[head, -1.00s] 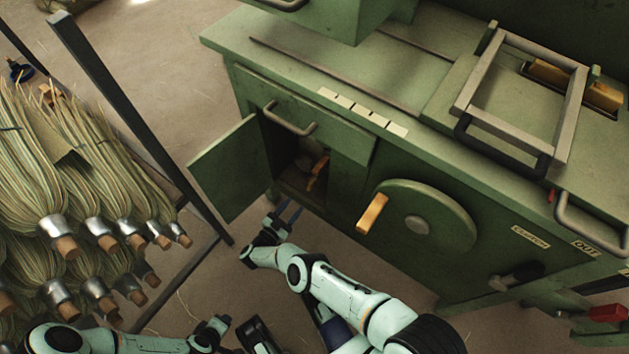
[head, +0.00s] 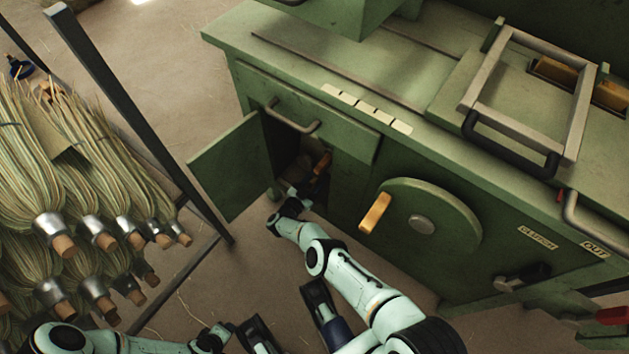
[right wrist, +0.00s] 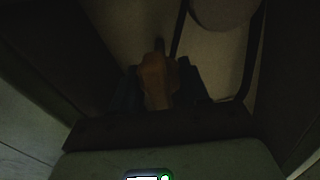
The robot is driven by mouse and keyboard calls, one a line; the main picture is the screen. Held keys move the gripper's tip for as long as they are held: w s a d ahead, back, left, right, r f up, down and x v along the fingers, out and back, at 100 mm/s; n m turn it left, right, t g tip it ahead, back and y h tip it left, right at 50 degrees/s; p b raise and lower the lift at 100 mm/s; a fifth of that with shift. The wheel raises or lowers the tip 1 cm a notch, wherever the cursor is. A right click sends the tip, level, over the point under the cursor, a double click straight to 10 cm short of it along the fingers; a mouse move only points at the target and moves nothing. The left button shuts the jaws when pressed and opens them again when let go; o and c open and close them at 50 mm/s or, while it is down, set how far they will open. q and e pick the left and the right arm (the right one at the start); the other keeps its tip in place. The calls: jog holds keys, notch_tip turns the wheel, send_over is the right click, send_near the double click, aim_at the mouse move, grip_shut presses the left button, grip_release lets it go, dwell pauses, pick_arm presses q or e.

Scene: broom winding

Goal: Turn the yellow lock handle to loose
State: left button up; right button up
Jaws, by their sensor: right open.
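The yellow lock handle (head: 322,162) is inside the open cabinet under the green machine, looking orange-brown in the shade. My right gripper (head: 312,183) reaches in through the cabinet opening and is at the handle. In the dark right wrist view the handle (right wrist: 156,80) stands between the two blue fingers of my right gripper (right wrist: 158,90). The fingers are apart, one on each side; I cannot tell whether they touch it. My left arm lies low at the left, and its gripper (head: 215,338) is small and unclear there.
The cabinet door (head: 229,168) stands open to the left. A green wheel (head: 445,225) with a yellow knob (head: 374,213) is on the machine front, right of the cabinet. A broom rack post (head: 130,115) and several brooms (head: 85,180) stand at left. Floor between is clear.

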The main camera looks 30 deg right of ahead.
jog(key=c, duration=0.7)
pick_arm(q)
jog(key=shift+s, duration=0.1)
pick_arm(e)
jog(key=shift+m, duration=0.4)
jog(key=m, duration=0.3)
jog(key=m+b, duration=0.1)
jog(key=m, duration=0.3)
jog(key=shift+s+f+m, duration=0.1)
jog(key=shift+m, duration=0.2)
jog(key=m, duration=0.3)
jog(key=shift+m, duration=0.3)
pick_arm(q)
jog(key=shift+s+a+f+g, duration=0.15)
jog(key=shift+s+f+g, duration=0.35)
jog(key=shift+s+f, duration=0.75)
pick_arm(e)
jog(key=shift+f+m, duration=0.1)
jog(key=shift+m, duration=1.9)
